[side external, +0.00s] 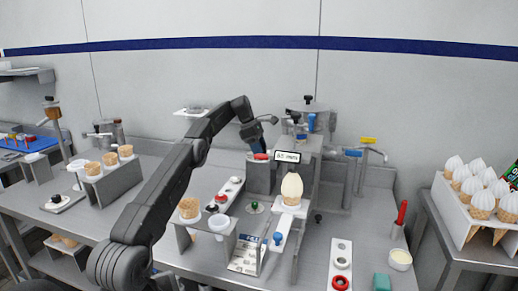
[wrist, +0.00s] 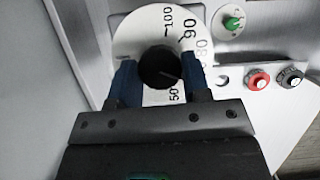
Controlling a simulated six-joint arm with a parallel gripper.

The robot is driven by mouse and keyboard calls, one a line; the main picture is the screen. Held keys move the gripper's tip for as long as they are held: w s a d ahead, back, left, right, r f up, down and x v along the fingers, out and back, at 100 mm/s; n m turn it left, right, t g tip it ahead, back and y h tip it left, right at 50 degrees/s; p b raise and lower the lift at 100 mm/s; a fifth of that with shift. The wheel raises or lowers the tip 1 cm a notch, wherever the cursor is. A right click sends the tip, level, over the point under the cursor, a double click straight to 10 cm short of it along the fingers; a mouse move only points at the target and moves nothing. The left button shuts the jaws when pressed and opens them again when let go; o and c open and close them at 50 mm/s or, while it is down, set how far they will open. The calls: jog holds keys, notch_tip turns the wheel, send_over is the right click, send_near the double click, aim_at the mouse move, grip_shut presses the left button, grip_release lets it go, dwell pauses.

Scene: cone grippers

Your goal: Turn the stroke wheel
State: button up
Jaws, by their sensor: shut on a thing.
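The stroke wheel (wrist: 132,38) is a white dial with printed numbers, among them 50, 80, 90 and 100, in the wrist view. A round black knob (wrist: 158,62) with a thin pale line sits at its centre. My gripper (wrist: 160,78) has its two blue fingers on either side of this knob, shut on it. The lower part of the dial is hidden behind the fingers and gripper body. In the side external view my arm reaches behind the bench machine, and the wheel cannot be made out there.
A cone rack (side external: 470,205) is far right.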

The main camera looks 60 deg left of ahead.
jog(key=shift+m, duration=0.3)
dwell(0.5)
jog(key=o, duration=0.9)
jog(key=shift+r, duration=0.15)
jog(key=shift+n, duration=0.5)
